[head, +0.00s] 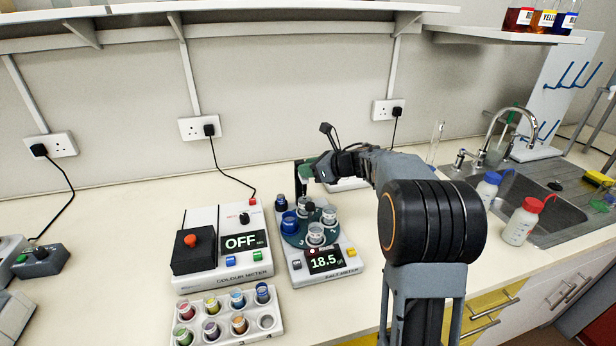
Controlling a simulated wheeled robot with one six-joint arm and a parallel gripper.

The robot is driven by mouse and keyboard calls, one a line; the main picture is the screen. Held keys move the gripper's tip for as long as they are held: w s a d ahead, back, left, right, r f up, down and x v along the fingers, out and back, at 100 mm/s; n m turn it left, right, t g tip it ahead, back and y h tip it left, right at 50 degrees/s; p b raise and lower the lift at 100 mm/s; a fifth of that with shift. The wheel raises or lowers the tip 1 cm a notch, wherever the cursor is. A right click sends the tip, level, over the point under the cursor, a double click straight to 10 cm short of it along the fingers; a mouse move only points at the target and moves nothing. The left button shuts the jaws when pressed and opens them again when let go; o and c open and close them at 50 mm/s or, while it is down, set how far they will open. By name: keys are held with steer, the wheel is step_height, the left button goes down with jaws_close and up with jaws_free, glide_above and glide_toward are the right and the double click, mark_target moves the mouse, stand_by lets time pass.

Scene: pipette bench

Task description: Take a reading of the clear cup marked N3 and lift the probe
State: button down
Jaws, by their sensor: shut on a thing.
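The salt meter (322,277) stands on the bench, its display lit at 18.5. On it is a dark blue-green turntable (294,238) with several clear cups, one at the front (316,236) and one at the right (330,216). A "3" seems to show on the turntable near the front cup; N3 cannot be read on any cup. My gripper (309,172) is above the back of the meter, shut on what looks like the green-and-dark upper part of the probe. The probe's lower end is small and partly hidden, so whether it is in a cup cannot be told.
The colour meter (222,262), reading OFF, stands close on the left. A white rack (226,323) of coloured cups is in front of it. Red-capped (522,222) and blue-capped (488,187) bottles stand by the sink (551,205) at right.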

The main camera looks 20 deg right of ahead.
steer(key=shift+r, duration=0.6)
steer(key=c, duration=0.9)
jaws_free()
steer(key=b+v, duration=0.1)
steer(key=v, duration=1.2)
steer(key=shift+s+d+r+b, duration=0.15)
steer(key=shift+s+d+b, duration=0.1)
steer(key=shift+s+b, duration=0.1)
